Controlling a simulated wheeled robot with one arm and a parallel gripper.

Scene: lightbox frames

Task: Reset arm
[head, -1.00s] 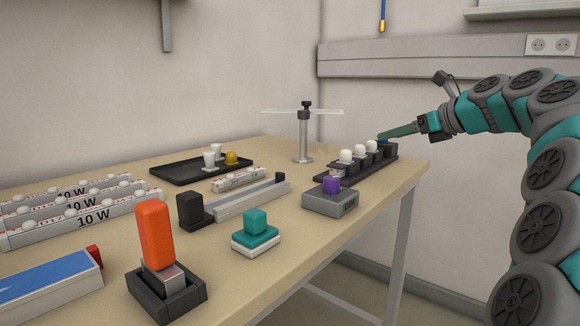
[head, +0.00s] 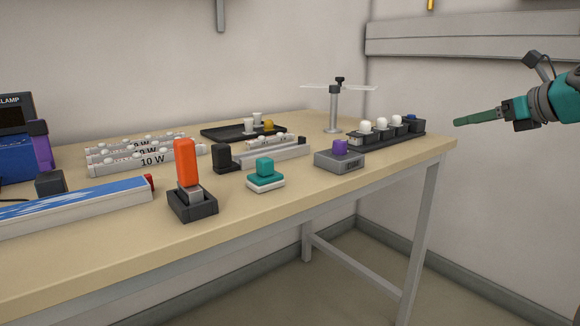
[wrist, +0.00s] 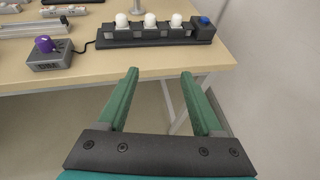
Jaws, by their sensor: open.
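My gripper (head: 456,123) is at the right in the head view, beyond the table's right edge and clear of everything on it. In the wrist view, its two green fingers (wrist: 158,76) are apart with nothing between them. They point toward the table's edge. The black holder (wrist: 128,41) with several white bulbs and a blue button (wrist: 204,20) stands past the fingertips. In the head view this holder (head: 388,140) sits at the table's right end.
On the table (head: 120,246) are a grey box with a purple knob (head: 340,161), a teal button block (head: 265,176), an orange-handled switch (head: 186,168), boxes of bulbs (head: 146,160) and a black tray (head: 220,133). A stand (head: 334,110) rises near the back. Space right of the table is free.

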